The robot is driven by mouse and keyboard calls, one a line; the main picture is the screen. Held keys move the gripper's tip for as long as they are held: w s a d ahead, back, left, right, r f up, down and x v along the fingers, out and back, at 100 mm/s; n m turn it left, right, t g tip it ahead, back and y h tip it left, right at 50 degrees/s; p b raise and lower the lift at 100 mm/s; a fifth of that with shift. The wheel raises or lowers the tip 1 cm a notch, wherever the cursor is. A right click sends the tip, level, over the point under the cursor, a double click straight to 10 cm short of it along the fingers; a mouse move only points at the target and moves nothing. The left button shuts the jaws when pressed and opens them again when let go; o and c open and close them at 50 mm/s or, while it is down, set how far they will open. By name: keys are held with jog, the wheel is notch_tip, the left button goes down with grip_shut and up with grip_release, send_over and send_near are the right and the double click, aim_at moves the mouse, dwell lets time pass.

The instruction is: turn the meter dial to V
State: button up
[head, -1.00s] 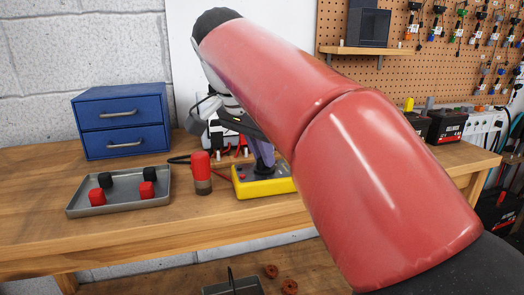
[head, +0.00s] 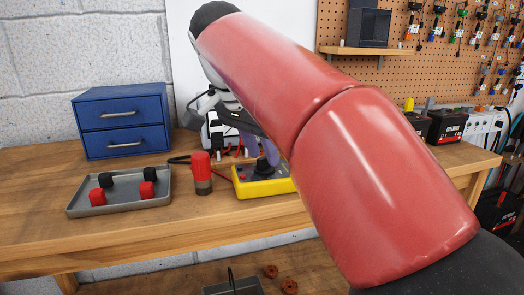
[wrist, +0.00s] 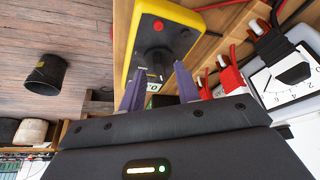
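The yellow meter (head: 262,188) lies on the workbench, mostly in view below my arm. Its black dial (wrist: 157,60) shows in the wrist view, with a red jack near it on the meter's face. The dial's setting is too small to read. My gripper (wrist: 160,70) has its two purple fingers apart, with the dial just beyond and between the tips. It looks empty. In the head view my gripper (head: 263,160) is over the meter's face, partly hidden by my arm. Whether a finger touches the dial I cannot tell.
A red cylinder with a dark base (head: 202,175) stands left of the meter. A grey tray (head: 120,208) with red and black caps and a blue drawer box (head: 122,122) are farther left. Red clips and an analog gauge (wrist: 290,80) are close right of my gripper in the wrist view.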

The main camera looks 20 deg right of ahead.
jog(key=v, duration=0.7)
